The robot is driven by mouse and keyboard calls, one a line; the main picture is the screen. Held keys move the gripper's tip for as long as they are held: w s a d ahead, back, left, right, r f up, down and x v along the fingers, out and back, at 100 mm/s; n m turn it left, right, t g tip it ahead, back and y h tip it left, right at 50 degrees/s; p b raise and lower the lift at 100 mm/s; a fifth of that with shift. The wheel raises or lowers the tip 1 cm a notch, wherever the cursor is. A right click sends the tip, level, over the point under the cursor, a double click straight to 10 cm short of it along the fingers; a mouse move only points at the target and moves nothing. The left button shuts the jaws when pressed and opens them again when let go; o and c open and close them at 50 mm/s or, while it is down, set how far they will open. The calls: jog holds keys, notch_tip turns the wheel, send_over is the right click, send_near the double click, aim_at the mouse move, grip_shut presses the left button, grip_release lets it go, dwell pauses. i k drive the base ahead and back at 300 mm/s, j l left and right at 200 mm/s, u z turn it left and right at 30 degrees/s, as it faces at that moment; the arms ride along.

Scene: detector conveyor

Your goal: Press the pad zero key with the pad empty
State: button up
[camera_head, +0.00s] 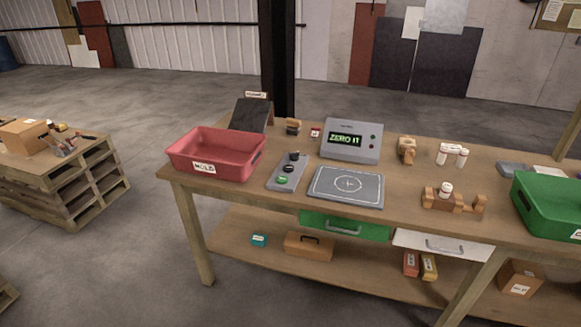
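The grey square pad (347,184) lies on the workbench with a white circle and cross marked on it. Nothing rests on the pad. A grey key strip (298,173) sits just left of the pad. It carries a green key (281,180) at the near end and two dark keys, one in the middle (288,168) and one farther back (294,156). The key labels are too small to read. The grey display box (365,153) behind the pad shows "ZERO IT" in green on its screen (345,140). My gripper is not in view.
Wooden pieces (442,200) and white parts (452,153) lie right of the pad. A green bin (545,215) sits at the right end.

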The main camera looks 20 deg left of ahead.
aim_at(288, 168)
jog(key=i+j, duration=0.2)
jog(key=j, duration=0.2)
jog(key=i+j, duration=0.2)
jog(key=j, duration=0.15)
jog(key=i+j, duration=0.2)
jog(key=j, duration=0.2)
jog(key=i+j, duration=0.15)
jog(key=j, duration=0.2)
jog(key=i+j, duration=0.2)
jog(key=j, duration=0.2)
jog(key=i+j, duration=0.2)
jog(key=j, duration=0.2)
jog(key=i+j, duration=0.2)
jog(key=j, duration=0.15)
jog(key=i+j, duration=0.2)
jog(key=j, duration=0.2)
jog(key=z, duration=0.05)
